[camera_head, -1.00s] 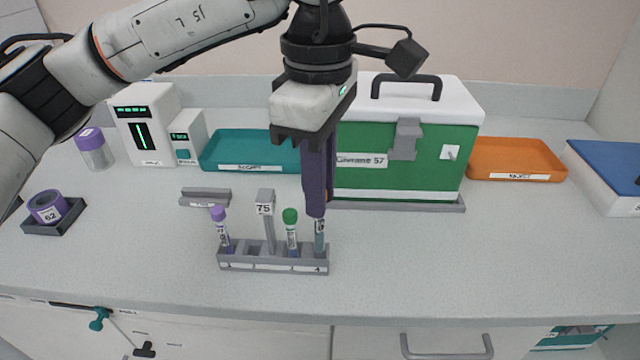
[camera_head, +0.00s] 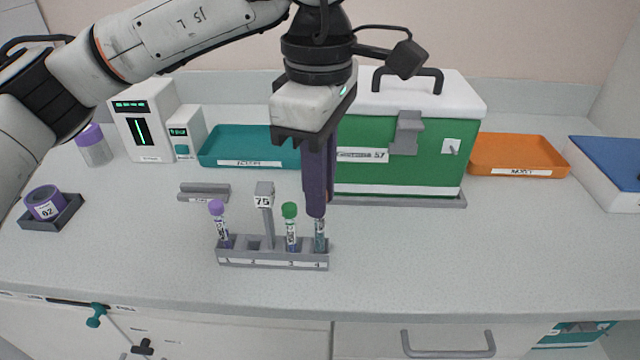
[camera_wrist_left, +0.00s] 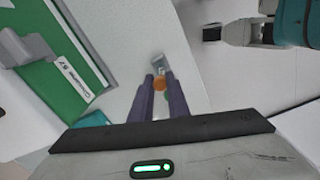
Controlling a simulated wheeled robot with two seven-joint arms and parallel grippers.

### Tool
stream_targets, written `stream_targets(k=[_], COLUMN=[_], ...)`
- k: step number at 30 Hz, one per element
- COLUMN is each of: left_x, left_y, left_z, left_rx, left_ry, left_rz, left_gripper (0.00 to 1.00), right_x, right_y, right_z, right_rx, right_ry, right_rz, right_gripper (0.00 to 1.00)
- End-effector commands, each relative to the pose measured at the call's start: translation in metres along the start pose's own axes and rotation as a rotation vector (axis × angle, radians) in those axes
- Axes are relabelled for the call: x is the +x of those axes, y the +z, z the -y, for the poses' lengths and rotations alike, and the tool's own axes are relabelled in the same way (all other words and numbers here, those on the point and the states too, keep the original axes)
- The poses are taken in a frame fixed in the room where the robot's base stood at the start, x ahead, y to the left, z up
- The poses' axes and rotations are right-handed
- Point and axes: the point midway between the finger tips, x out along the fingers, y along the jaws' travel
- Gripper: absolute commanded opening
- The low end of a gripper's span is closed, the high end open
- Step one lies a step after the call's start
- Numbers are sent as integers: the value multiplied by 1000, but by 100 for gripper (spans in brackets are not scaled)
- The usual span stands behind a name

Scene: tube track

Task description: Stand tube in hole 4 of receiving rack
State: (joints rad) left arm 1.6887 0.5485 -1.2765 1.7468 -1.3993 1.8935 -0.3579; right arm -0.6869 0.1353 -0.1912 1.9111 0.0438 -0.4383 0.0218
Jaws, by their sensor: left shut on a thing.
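The grey receiving rack (camera_head: 272,259) stands on the bench and carries a post marked 75. A purple-capped tube (camera_head: 220,224) stands at its left end and a green-capped tube (camera_head: 290,228) stands right of the post. My left gripper (camera_head: 317,212) points straight down over the right end, at the hole labelled 4. It is shut on a tube (camera_head: 320,236) whose lower part is at hole 4; whether it rests on the bottom I cannot tell. In the left wrist view an orange cap (camera_wrist_left: 159,83) sits between the fingertips (camera_wrist_left: 160,88).
A green cooler box (camera_head: 400,150) stands close behind the gripper. A teal tray (camera_head: 250,146) and an orange tray (camera_head: 518,155) lie further back. A small grey holder (camera_head: 205,192) lies behind the rack. The bench in front and to the right is clear.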

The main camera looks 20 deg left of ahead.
Motion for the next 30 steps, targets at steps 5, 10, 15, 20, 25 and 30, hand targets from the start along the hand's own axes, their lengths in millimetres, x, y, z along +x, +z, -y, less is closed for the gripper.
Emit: stream_targets(k=[5,10,15,20,25,30], left_x=[1,6,11,13,13,13], left_y=[0,0,0,0,0,0], left_z=[0,0,0,0,0,0], left_rx=[0,0,0,0,0,0], left_ry=[0,0,0,1,1,0], left_rz=[0,0,0,0,0,0], left_gripper=[0,0,0,0,0,35], right_x=[1,4,7,8,8,8], right_y=[1,4,7,8,7,7], right_z=[0,0,-1,-1,-1,-1], right_rx=[0,0,0,0,0,0], right_ry=[0,0,0,0,0,0], right_rz=[0,-1,-1,-1,-1,-1], right_gripper=[31,31,31,31,31,31])
